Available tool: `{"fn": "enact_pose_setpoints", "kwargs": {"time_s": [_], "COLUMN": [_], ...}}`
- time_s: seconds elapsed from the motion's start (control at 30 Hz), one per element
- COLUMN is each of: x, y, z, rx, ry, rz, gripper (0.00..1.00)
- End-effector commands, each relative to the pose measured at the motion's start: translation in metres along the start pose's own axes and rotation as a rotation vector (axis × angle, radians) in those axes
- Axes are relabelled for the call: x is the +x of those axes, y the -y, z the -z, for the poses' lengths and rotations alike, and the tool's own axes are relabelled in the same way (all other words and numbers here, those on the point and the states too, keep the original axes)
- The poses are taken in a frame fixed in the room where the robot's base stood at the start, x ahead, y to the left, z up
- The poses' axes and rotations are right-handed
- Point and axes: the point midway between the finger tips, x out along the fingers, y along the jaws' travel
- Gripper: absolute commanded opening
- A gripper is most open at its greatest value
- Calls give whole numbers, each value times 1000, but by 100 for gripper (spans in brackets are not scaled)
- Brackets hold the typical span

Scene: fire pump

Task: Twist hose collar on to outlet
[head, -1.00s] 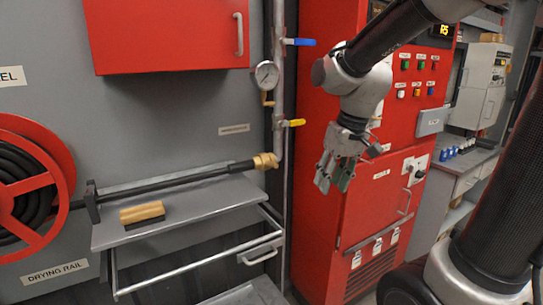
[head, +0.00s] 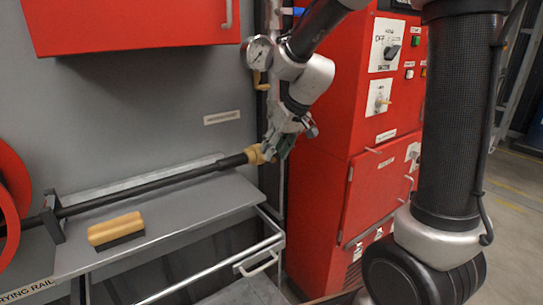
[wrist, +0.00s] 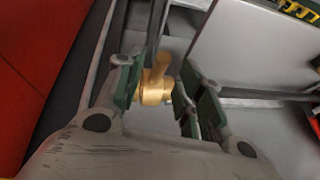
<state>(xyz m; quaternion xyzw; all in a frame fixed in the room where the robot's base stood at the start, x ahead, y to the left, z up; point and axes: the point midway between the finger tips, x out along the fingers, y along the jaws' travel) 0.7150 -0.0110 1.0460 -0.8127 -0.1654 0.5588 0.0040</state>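The brass hose collar (head: 254,155) is at the right end of the black hose (head: 150,187), which lies along the grey shelf. My gripper (head: 276,147) is at the collar, pointing down and to the left, and partly covers the outlet side. In the wrist view the brass fitting (wrist: 156,85) sits between my two green-padded fingers (wrist: 158,95). The left finger is close to the brass and a gap shows at the right finger. The fingers are apart. The join between collar and outlet is hidden.
A wooden-backed brush (head: 116,230) lies on the shelf (head: 190,215). A rail with a handle (head: 258,262) runs below it. A gauge (head: 259,52) and pipe are close behind my arm. The red cabinet (head: 335,120) stands to the right.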

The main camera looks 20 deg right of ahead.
Motion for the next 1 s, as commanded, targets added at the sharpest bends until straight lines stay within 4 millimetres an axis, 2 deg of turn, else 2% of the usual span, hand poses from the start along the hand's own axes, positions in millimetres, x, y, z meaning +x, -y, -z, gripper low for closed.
{"fn": "enact_pose_setpoints", "kwargs": {"time_s": [0.03, 0.2, 0.5, 0.53, 0.73, 1.0], "x": [9, 26, 30, 30, 30, 29], "y": [0, 0, 0, 0, 0, 1], "z": [-1, 0, 0, 0, 0, 2], "rx": [1, 0, 0, 0, 0, -1], "ry": [4, 2, 0, 0, 0, 20], "rz": [0, 0, 0, 0, 0, 0], "gripper": [37, 37, 37, 35, 0, 0]}}
